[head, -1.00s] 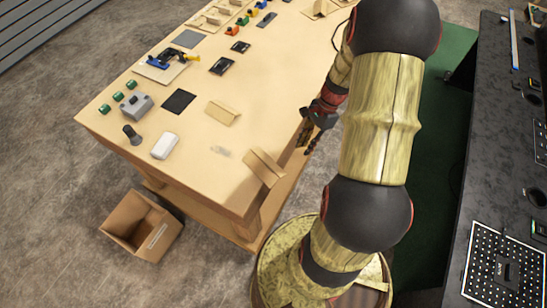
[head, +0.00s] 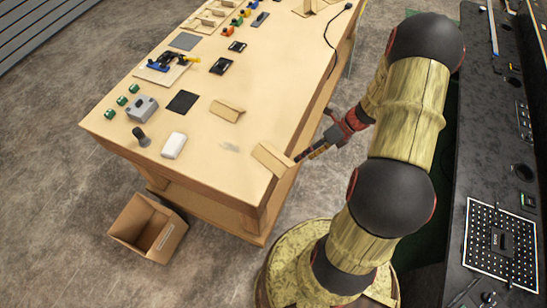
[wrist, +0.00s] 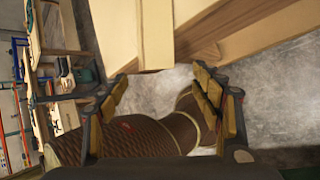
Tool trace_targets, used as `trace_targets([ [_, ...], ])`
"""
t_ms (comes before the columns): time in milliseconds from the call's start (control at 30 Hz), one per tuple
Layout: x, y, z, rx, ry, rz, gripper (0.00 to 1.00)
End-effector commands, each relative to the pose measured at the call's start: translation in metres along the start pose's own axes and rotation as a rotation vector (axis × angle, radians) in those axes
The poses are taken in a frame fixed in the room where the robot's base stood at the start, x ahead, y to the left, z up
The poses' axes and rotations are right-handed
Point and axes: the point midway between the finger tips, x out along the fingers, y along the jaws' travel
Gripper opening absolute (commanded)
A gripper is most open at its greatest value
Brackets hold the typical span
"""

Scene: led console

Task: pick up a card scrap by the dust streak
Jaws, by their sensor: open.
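A folded tan card scrap (head: 272,158) lies at the table's right edge, to the right of the grey dust streak (head: 230,147). Another card scrap (head: 227,110) lies just behind the streak. My gripper (head: 304,156) is beside the table edge, close to the right-hand scrap, pointing toward it. In the wrist view my gripper (wrist: 161,92) is open with nothing between its fingers. A tan card piece (wrist: 156,35), seemingly that right-hand scrap, shows ahead of the gap. I cannot tell in the head view whether the fingertips touch it.
The wooden table (head: 205,185) holds a white block (head: 173,145), a dark knob (head: 140,137), a grey box (head: 142,108) and a black square (head: 183,102). An open cardboard box (head: 150,228) stands on the floor. A dark console (head: 500,180) is at right.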

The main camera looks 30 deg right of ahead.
Motion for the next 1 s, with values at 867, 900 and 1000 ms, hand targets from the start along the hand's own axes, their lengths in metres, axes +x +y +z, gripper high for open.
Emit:
trace_targets([
  [867,0.061,0.005,-0.003,-0.003,0.001,0.0,0.6],
  [900,0.061,0.005,-0.003,-0.003,0.001,0.0,0.57],
  [1000,0.061,0.005,-0.003,-0.003,0.001,0.0,0.52],
])
